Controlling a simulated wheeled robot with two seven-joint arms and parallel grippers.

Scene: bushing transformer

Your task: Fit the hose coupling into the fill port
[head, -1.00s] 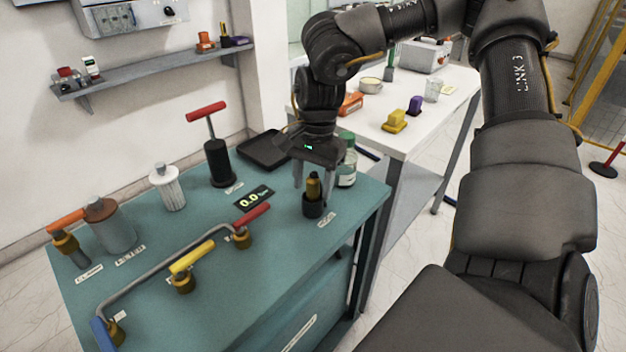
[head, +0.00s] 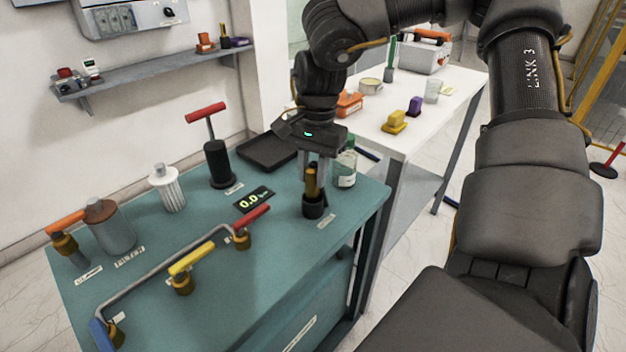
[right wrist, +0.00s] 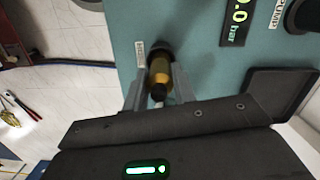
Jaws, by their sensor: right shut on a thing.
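The hose coupling (head: 311,181) is a brass-coloured cylinder upright at the front right of the teal bench, its lower end in or just above a black round holder (head: 313,207). My right gripper (head: 314,184) points down and is shut on the coupling. In the right wrist view the coupling (right wrist: 160,72) sits between the two grey fingers, with the holder's dark rim behind it. Brass fittings with coloured handles stand on the bench, one orange-handled (head: 65,243) at the far left. I cannot tell which one is the fill port. My left gripper is not in view.
A grey pipe with yellow (head: 192,258) and red (head: 252,216) valve handles runs along the bench. A black pump with a red T-handle (head: 207,113), a ribbed white cylinder (head: 167,188) and a grey filter (head: 112,228) stand behind. A bottle (head: 346,168) is close beside my right gripper.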

